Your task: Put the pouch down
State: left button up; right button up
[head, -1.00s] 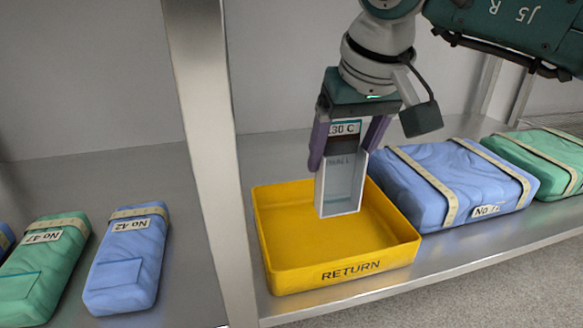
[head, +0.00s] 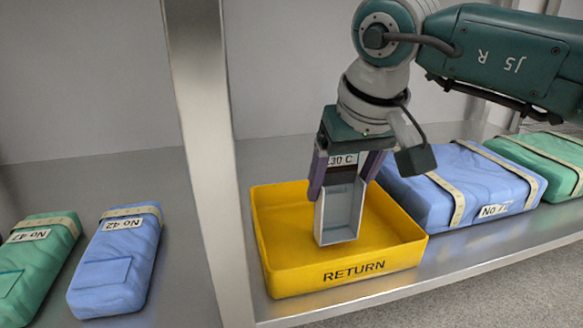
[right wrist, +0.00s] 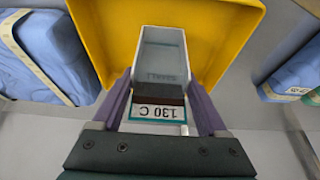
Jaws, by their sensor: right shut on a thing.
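The pouch (head: 340,212) is a flat, pale grey piece with a light rim, a dark band and a label reading 130 C. My right gripper (head: 344,180) is shut on its upper end and holds it upright. Its lower end is inside the outline of the yellow RETURN tray (head: 352,276); whether it touches the tray floor I cannot tell. In the right wrist view, the pouch (right wrist: 163,55) is between the purple fingers of the gripper (right wrist: 160,88), with the yellow tray (right wrist: 225,30) beyond it. My left gripper is not in view.
A blue wrapped pack (head: 470,185) stands close to the tray's right side, with a green pack (head: 545,160) beyond it. A metal post (head: 205,130) rises at the tray's left. Left of it lie a blue pack No 42 (head: 118,255) and a green pack No 47 (head: 38,262).

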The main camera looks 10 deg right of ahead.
jog(key=o, duration=1.2)
jog(key=shift+r+p, duration=0.3)
jog(key=shift+p, duration=0.05)
jog(key=p+v, duration=0.8)
jog(key=v, duration=0.4)
jog(key=shift+r+p, duration=0.3)
